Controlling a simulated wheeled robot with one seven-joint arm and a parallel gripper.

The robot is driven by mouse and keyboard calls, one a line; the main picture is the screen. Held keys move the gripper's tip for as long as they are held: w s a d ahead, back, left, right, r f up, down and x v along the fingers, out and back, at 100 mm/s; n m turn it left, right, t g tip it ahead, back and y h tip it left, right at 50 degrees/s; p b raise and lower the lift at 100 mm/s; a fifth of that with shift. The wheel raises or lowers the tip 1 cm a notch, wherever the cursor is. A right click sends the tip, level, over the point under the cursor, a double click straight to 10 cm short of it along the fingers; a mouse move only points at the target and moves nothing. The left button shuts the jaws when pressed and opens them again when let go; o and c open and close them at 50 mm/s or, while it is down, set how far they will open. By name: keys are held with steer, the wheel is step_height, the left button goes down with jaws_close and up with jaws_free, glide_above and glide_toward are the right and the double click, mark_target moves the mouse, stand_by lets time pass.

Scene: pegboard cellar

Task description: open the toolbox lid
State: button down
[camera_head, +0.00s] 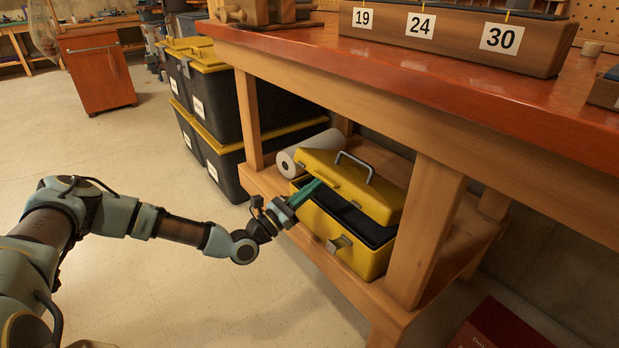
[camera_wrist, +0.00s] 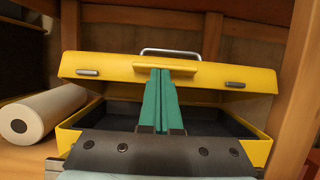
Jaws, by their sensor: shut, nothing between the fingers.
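The yellow toolbox (camera_head: 335,243) stands on the low wooden shelf under the workbench. Its yellow lid (camera_head: 352,182), with a grey carry handle (camera_head: 355,163), is raised partway at a tilt, and the dark inside shows below it. A metal latch (camera_head: 338,243) is on the front. My gripper (camera_head: 308,187) has teal fingers, shut and empty, at the lid's front edge. In the wrist view the shut fingers (camera_wrist: 161,75) reach up to the lip in the middle of the lid (camera_wrist: 205,76); whether they touch it I cannot tell.
A white paper roll (camera_head: 305,152) lies just left of the toolbox. A wooden bench leg (camera_head: 425,230) stands close on its right. The red-brown bench top (camera_head: 440,75) overhangs the shelf. Black bins with yellow lids (camera_head: 215,100) stand left; the floor in front is clear.

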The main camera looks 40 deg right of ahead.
mark_target(330, 169)
steer(key=d+r+y+p, duration=0.1)
steer(key=d+r+p, duration=0.1)
steer(key=p, duration=0.5)
steer(key=d+r+y+p, duration=0.2)
steer(key=r+p, duration=0.2)
steer(key=p, duration=0.3)
steer(key=d+r+y+p, duration=0.2)
steer(key=r+p, duration=0.2)
steer(key=p, duration=0.4)
steer(key=shift+s, duration=0.2)
steer(key=d+r+y+p, duration=0.1)
steer(key=d+p, duration=0.1)
steer(key=p, duration=0.2)
steer(key=shift+r+y+p, duration=0.1)
steer(key=shift+y+p, duration=0.2)
steer(key=shift+p, duration=0.1)
steer(key=shift+d+r+y+p, duration=0.15)
steer(key=shift+d+y+p, duration=0.3)
steer(key=shift+p, duration=0.55)
steer(key=shift+d, duration=0.1)
